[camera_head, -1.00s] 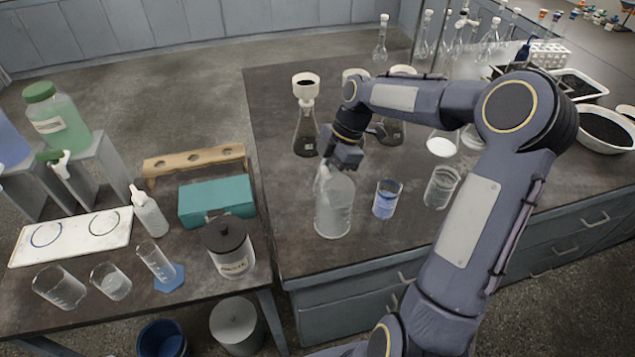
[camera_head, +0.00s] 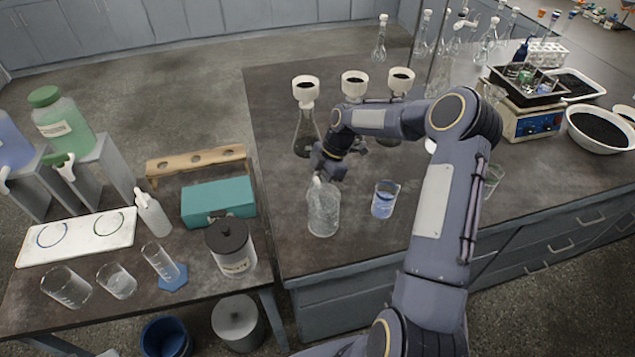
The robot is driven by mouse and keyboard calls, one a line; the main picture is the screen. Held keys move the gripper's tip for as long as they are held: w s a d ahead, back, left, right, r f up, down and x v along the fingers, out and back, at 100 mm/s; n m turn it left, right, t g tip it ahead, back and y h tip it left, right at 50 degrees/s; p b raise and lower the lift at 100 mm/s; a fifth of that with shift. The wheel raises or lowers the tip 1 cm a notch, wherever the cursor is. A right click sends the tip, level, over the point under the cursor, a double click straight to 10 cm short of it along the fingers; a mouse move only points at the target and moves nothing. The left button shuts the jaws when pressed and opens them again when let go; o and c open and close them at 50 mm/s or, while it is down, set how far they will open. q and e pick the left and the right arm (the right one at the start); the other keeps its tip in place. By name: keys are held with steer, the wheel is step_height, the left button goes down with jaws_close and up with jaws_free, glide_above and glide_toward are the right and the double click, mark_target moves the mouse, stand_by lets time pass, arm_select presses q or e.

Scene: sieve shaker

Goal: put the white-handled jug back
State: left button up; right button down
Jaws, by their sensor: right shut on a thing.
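The clear jug (camera_head: 323,212) is near the left front corner of the large dark bench (camera_head: 285,245). It is upright, and its white handle (camera_head: 317,184) shows at its upper side, partly hidden by my gripper. My right gripper (camera_head: 322,178) is shut on the jug at the handle, from above. The jug's base is at or very near the bench top; I cannot tell if it touches. My left gripper is not in view.
A beaker of blue liquid (camera_head: 384,199) stands close to the right of the jug. Flasks with funnels (camera_head: 306,130) stand behind it. A side table with a lidded jar (camera_head: 231,248) and a teal box (camera_head: 218,200) is to the left, across a gap.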

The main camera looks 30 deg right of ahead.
steer(key=shift+r, duration=0.1)
steer(key=shift+f, duration=0.2)
steer(key=c, duration=1.5)
jaws_free()
